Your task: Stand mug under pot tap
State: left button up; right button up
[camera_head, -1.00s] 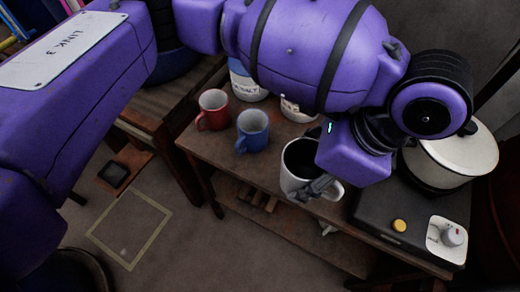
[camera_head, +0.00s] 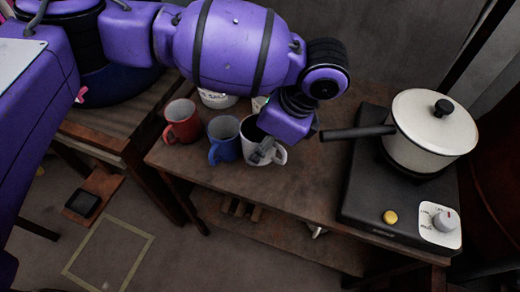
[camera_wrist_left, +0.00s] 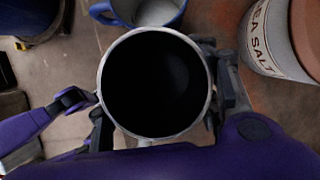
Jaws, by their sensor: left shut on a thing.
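A white mug (camera_head: 249,149) with a dark inside and a handle on its right side is in my left gripper (camera_head: 265,151). In the left wrist view the mug (camera_wrist_left: 155,85) fills the space between the two fingers, its round mouth facing the camera. Whether its base touches the table cannot be told. The white pot (camera_head: 421,150) with a lid and a long dark handle sits on a black hotplate (camera_head: 366,182) at the right. No tap shows on the pot. My right gripper is out of view.
A blue mug (camera_head: 224,149) stands close left of the white one, with a red mug (camera_head: 183,125) further left. A salt container (camera_wrist_left: 272,45) stands behind, mostly hidden by my arm in the head view. The wooden table (camera_head: 310,178) is clear between the white mug and hotplate.

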pick_arm(q)
jog(key=shift+w+f, duration=0.2)
jog(key=f, duration=0.2)
jog(key=f+b, duration=0.1)
jog(key=shift+w+a+f, duration=0.1)
jog(key=shift+w+f, duration=0.1)
jog(key=shift+f, duration=0.15)
jog(key=shift+r, duration=0.1)
jog(key=o, duration=1.3)
jog(key=shift+c, duration=0.2)
